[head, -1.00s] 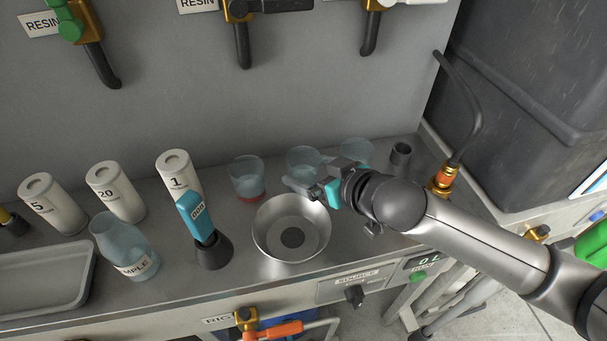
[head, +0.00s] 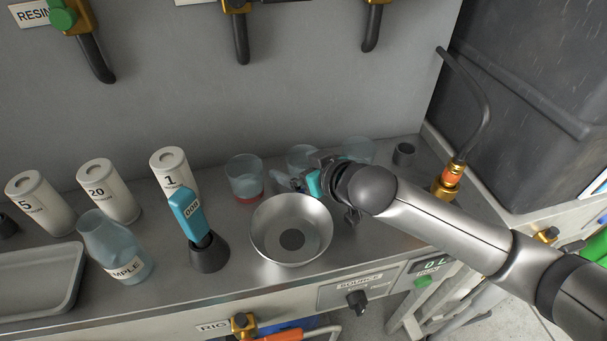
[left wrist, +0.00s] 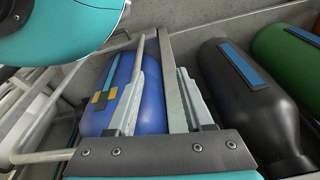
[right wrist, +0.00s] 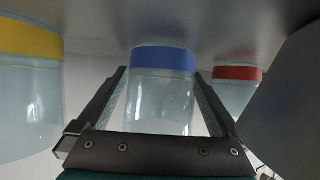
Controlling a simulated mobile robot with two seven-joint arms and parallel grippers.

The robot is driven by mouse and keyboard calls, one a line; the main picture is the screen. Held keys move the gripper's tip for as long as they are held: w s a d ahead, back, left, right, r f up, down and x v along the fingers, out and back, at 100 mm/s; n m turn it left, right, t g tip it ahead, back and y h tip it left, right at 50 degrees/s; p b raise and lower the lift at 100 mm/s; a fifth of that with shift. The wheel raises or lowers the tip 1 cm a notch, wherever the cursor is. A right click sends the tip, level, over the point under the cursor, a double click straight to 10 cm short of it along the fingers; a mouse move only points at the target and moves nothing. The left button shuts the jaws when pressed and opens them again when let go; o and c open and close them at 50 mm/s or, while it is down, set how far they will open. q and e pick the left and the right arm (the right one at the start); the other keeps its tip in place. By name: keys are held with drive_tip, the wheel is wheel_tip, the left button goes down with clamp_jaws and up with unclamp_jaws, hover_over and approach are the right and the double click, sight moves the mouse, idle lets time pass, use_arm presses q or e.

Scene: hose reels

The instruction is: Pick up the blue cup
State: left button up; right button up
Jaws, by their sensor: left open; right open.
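The blue cup is a clear cup with a blue band (right wrist: 163,60). In the right wrist view it stands between the open fingers of my right gripper (right wrist: 160,78), with a narrow gap at each side. That view looks upside down, with the bands at the top. In the head view the middle clear cup (head: 301,155) is partly hidden by my right gripper (head: 290,181), and its band cannot be seen. My left gripper (left wrist: 165,85) is open in the left wrist view, with nothing held, in front of a blue tank (left wrist: 152,105). It is outside the head view.
A red-banded cup (head: 245,180) and another clear cup (head: 359,148) flank the middle one; the right wrist view shows a yellow band (right wrist: 28,38) on one neighbour. A metal bowl (head: 276,247) stands in front. A blue-handled tool (head: 186,212) stands left of it.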

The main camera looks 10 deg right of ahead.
use_arm(q)
drive_tip(key=shift+w+d+r, duration=0.1)
drive_tip(key=shift+r, duration=0.2)
use_arm(e)
drive_tip(key=shift+w+a+f, duration=0.15)
drive_tip(key=shift+w, duration=0.15)
drive_tip(key=c, duration=1.3)
